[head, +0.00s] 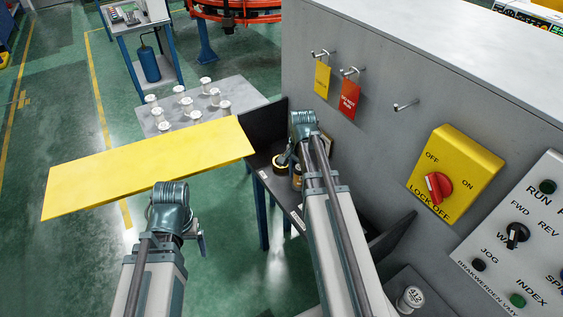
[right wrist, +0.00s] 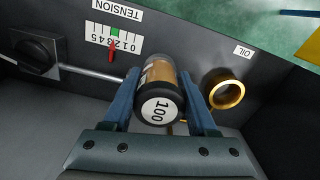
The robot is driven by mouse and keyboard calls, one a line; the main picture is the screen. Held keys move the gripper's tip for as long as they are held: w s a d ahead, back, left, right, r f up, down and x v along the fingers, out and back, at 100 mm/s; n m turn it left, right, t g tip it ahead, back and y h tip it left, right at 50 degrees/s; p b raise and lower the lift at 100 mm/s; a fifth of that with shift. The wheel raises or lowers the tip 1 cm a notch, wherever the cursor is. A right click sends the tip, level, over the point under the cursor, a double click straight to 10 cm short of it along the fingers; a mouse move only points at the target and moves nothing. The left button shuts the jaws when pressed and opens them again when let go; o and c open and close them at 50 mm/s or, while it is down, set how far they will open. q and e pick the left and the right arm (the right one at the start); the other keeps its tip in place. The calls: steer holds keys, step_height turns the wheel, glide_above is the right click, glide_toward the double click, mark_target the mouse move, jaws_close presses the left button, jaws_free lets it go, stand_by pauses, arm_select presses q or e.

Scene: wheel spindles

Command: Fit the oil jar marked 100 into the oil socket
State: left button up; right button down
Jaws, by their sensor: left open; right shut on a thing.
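The oil jar marked 100 (right wrist: 160,98) has an amber body and a dark end with a white disc. My right gripper (right wrist: 161,96) is shut on it, one blue finger on each side. The oil socket (right wrist: 227,92) is a brass ring on the dark panel, right of the jar in the right wrist view and apart from it. An OIL label (right wrist: 243,50) is above it there. In the head view my right arm partly hides the jar and panel. My left gripper (head: 201,243) is open and empty, over the floor below the yellow board.
A yellow board (head: 150,165) spans the left. A TENSION gauge (right wrist: 114,40) and a black knob (right wrist: 37,52) are left of the jar. The grey machine with the LOCK OFF switch (head: 437,188) blocks the right.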

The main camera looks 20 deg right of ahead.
steer(key=w, duration=0.5)
steer(key=w+f+b, duration=0.1)
steer(key=w, duration=0.8)
steer(key=shift+w+d+f, duration=0.2)
steer(key=shift+w+d, duration=0.1)
steer(key=shift+w, duration=0.05)
steer(key=f+b, duration=0.3)
steer(key=b, duration=0.1)
steer(key=shift+w+f, duration=0.2)
steer(key=shift+f, duration=0.15)
steer(key=shift+r, duration=0.1)
